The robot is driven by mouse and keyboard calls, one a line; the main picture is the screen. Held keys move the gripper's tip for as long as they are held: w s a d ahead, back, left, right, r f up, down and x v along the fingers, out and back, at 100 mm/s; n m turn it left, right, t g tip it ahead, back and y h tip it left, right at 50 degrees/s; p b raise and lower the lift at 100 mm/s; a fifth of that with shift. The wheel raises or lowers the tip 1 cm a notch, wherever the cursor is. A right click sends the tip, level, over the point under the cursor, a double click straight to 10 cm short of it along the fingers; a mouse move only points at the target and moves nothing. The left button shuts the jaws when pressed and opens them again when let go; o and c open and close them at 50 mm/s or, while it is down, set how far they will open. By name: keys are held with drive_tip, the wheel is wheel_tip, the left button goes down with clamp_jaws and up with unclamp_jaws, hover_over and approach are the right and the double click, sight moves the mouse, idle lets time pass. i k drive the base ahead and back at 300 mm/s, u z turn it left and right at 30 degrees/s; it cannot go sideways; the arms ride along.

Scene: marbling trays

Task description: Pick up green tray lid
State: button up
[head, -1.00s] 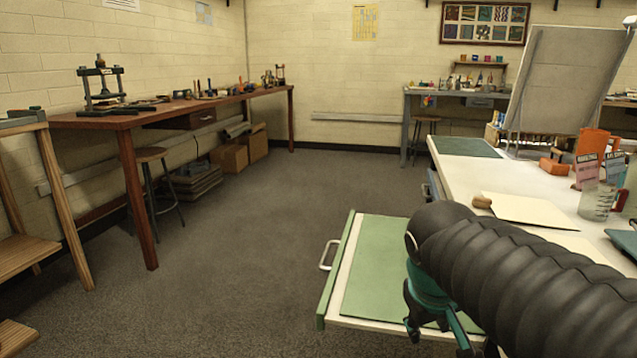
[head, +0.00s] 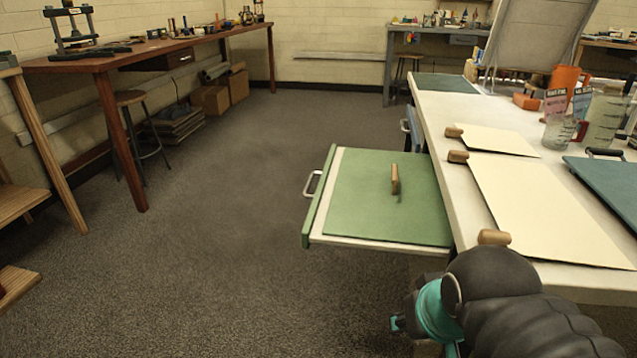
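The green tray lid (head: 360,208) is a flat green panel with a small upright wooden handle (head: 395,180). It lies flat in a pulled-out drawer (head: 322,195) with a green front, at the left side of the white table. My gripper (head: 410,325), dark with teal parts, is low at the bottom right, nearer the camera than the lid and apart from it. My arm hides most of it, so its fingers cannot be made out.
The white table (head: 450,200) holds cream boards (head: 545,205) with wooden knobs, a dark teal panel (head: 605,180) and measuring cups (head: 603,120). A brown workbench (head: 85,65) stands along the left wall. The grey floor (head: 230,220) between is clear.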

sight(377, 195)
drive_tip(key=k, duration=0.3)
drive_tip(key=u, duration=1.95)
drive_tip(key=i, duration=1.15)
drive_tip(key=z, duration=4.05)
